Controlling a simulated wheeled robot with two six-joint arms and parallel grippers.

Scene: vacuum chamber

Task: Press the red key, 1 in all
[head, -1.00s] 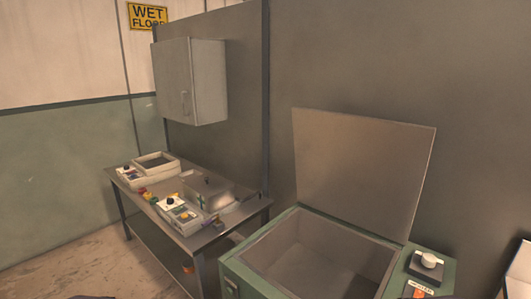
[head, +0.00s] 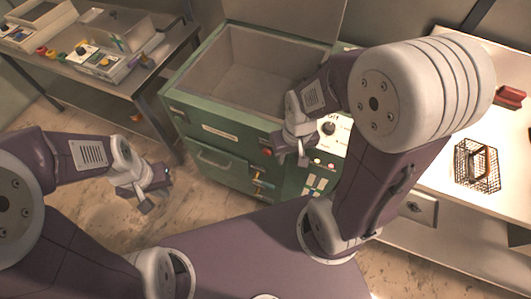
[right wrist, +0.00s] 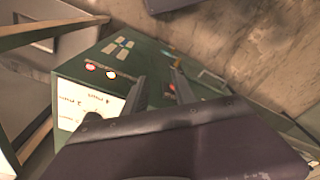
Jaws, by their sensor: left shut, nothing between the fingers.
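I cannot tell which is the red key of the task. My right gripper (head: 291,160) is open and empty in front of the chamber, between the round key and the panel; contact cannot be told. My left gripper (head: 143,203) is shut and empty above the floor, left of the chamber.
The chamber's lid (head: 285,45) stands open. A metal bench (head: 150,78) with instruments stands at the left. A pale counter (head: 440,180) with a wire basket (head: 477,165) and a red object (head: 511,97) is at the right. The floor before the chamber is clear.

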